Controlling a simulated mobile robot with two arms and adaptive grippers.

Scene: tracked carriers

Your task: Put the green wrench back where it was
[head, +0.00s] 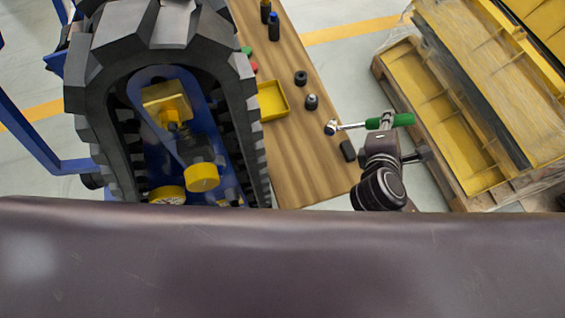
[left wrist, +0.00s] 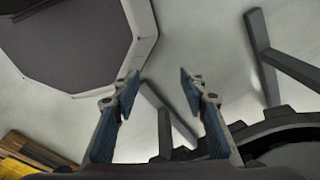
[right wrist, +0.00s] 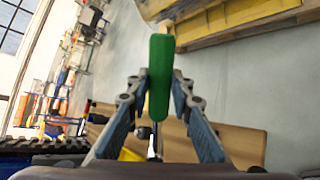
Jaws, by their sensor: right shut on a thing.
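The green wrench (head: 403,119) has a green handle and a metal ratchet head. In the head view it lies level, with its head pointing left above the wooden table's right edge. My right gripper (head: 386,121) is shut on its handle. In the right wrist view the green handle (right wrist: 160,75) stands between the fingers of my right gripper (right wrist: 158,98), with the metal shaft running down behind. My left gripper (left wrist: 160,85) shows in the left wrist view, its fingers apart with nothing between them. It is not visible in the head view.
The wooden table (head: 300,165) carries a yellow tray (head: 272,100), a black ring (head: 300,78), a socket (head: 311,102) and a dark block (head: 347,150). A tracked carrier (head: 165,30) stands left. A pallet with yellow parts (head: 440,120) stands right. Bare floor lies between table and pallet.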

